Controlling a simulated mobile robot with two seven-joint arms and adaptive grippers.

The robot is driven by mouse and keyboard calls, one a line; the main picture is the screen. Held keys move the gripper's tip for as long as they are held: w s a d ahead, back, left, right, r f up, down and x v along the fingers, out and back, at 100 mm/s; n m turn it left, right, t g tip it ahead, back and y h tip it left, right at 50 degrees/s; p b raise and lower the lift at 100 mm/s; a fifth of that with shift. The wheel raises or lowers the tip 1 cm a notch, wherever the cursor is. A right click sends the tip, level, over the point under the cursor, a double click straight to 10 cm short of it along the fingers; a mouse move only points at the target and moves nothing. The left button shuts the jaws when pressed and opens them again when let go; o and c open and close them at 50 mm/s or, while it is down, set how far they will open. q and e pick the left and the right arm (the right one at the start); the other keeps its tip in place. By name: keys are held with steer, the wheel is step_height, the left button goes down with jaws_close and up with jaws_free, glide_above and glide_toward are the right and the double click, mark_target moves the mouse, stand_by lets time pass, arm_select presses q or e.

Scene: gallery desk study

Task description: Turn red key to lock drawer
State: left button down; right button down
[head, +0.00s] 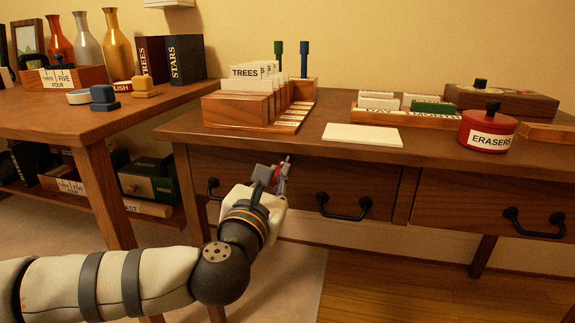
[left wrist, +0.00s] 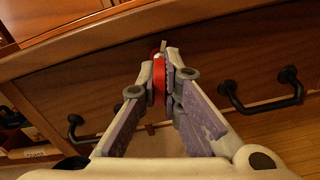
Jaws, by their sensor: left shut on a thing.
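The red key (left wrist: 159,82) stands upright in the left wrist view, between the fingers of my left gripper (left wrist: 166,72). In the head view my left gripper (head: 278,172) is at the desk's drawer front (head: 310,178), just under the top edge, and a little of the red key (head: 276,176) shows there. The gripper is shut on the key. The drawer front also shows in the left wrist view (left wrist: 205,70) and looks flush with the desk. The keyhole and the key's inner end are hidden by the fingers. My right gripper is not in view.
Dark handles flank my gripper on the left (head: 213,188) and right (head: 343,207). The desk top carries a card box (head: 236,109), a white card (head: 362,135) and a red eraser pot (head: 486,132). A side table (head: 60,122) stands at left.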

arm_select(q)
steer(key=shift+r, duration=0.1)
steer(key=shift+n+b, duration=0.5)
steer(key=shift+n, duration=1)
steer(key=shift+n+b, duration=0.6)
steer(key=shift+n, duration=0.3)
steer(key=c, duration=1.7)
jaws_free()
steer(key=shift+o, duration=0.6)
